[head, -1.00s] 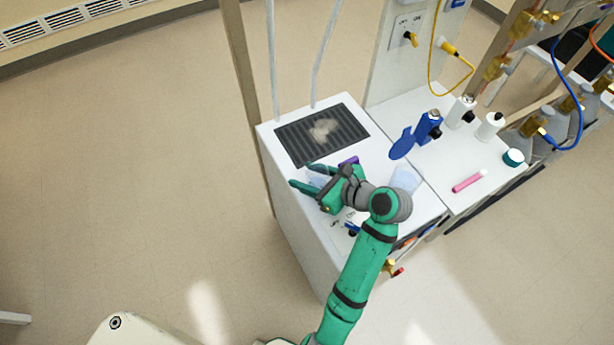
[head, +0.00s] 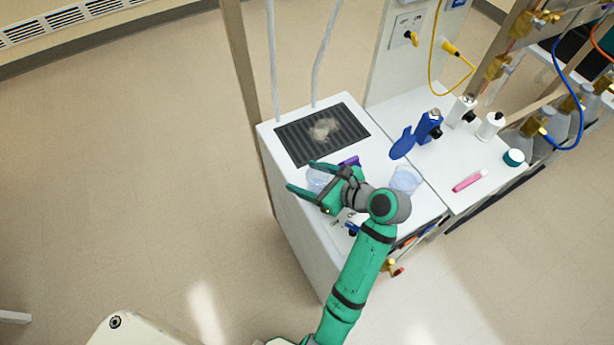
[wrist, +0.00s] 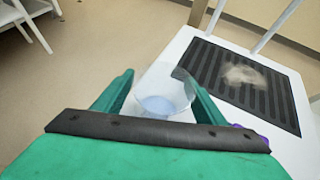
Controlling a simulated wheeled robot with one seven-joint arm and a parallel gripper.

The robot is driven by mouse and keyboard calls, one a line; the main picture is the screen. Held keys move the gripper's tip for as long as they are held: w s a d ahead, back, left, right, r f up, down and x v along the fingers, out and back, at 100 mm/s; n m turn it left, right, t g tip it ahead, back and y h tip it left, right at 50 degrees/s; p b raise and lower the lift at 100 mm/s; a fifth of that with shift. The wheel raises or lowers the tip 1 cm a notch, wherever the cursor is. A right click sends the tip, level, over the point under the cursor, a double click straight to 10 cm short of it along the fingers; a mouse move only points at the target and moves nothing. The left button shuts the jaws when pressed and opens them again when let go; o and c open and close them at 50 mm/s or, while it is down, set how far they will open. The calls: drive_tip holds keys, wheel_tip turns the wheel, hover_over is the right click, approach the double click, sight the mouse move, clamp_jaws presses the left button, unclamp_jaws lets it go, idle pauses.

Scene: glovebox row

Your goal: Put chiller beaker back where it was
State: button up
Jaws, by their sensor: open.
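A clear beaker with pale blue liquid (head: 319,179) stands upright on the white chiller top (head: 292,180), close to its left edge. My gripper (head: 302,178) is open, with its two green fingers on either side of this beaker. In the wrist view the beaker (wrist: 163,97) shows between the fingertips, its lower part partly hidden by my gripper's body. I cannot tell whether a finger touches it. A second clear beaker with pale blue liquid (head: 405,181) stands on the chiller top to the right of my wrist. The frames do not show which one is the chiller beaker.
A dark ribbed grille (head: 300,143) with a pale smudge lies behind the gripper. A purple object (head: 349,161) is close beside my gripper. A blue bottle (head: 428,127), a blue flat piece (head: 402,144), white bottles (head: 461,111) and a pink marker (head: 468,181) are to the right.

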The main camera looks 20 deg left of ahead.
drive_tip(key=v, duration=1.2)
drive_tip(key=shift+r, duration=0.1)
drive_tip(key=shift+d, duration=0.1)
